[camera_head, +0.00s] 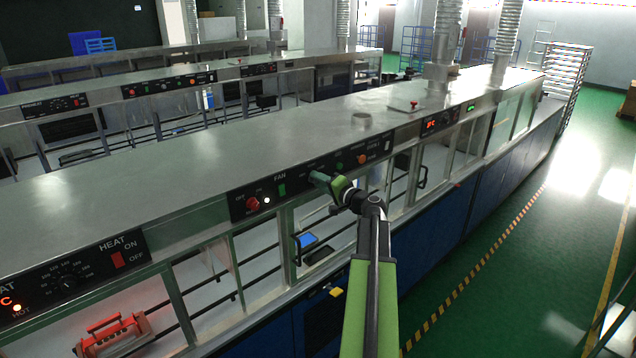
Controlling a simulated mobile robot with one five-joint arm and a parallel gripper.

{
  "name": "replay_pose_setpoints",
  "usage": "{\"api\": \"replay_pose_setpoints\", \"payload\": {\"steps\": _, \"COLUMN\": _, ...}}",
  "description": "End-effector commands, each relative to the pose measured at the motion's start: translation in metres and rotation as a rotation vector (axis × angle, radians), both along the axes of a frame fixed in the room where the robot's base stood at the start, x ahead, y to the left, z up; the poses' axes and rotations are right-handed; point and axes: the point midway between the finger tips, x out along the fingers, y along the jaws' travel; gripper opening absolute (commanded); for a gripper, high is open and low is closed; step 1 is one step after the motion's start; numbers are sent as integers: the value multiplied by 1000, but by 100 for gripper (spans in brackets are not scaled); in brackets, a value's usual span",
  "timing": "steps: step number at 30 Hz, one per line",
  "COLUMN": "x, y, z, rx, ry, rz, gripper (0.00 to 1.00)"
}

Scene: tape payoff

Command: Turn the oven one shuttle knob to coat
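My green gripper (328,181) is at the end of my arm, in front of the black control panel (300,182) on the nearest oven line. Its tips point left toward the panel's middle, just right of a green switch (282,190) under the label FAN. It covers part of the panel, and I cannot tell whether it touches anything or how far apart its fingers are. On the same panel a red knob (252,204) sits at the left and an orange round control (362,159) at the right. The lettering is too small to tell which one is the shuttle knob or its setting.
A HEAT panel (90,265) with a black dial (68,283) and a red switch (118,260) is at lower left. A red machine (112,335) sits inside the oven below. Open green floor (520,240) lies to the right, with a striped line.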

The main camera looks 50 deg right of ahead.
Motion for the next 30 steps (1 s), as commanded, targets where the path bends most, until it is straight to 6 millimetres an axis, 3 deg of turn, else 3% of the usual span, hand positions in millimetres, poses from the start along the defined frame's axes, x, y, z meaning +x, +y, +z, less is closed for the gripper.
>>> {"api": "replay_pose_setpoints", "payload": {"steps": 1, "x": 0, "y": 0, "z": 0, "rx": 0, "ry": 0, "rz": 0, "gripper": 40}}
{"api": "replay_pose_setpoints", "payload": {"steps": 3, "x": 0, "y": 0, "z": 0, "rx": 0, "ry": 0, "rz": 0, "gripper": 49}}
{"api": "replay_pose_setpoints", "payload": {"steps": 14, "x": -5, "y": 1, "z": 0, "rx": 0, "ry": -1, "rz": 1, "gripper": 49}}
{"api": "replay_pose_setpoints", "payload": {"steps": 17, "x": -22, "y": 4, "z": 2, "rx": 0, "ry": 0, "rz": -1, "gripper": 49}}
{"api": "replay_pose_setpoints", "payload": {"steps": 30, "x": -140, "y": 16, "z": 7, "rx": 1, "ry": -1, "rz": -3, "gripper": 49}}
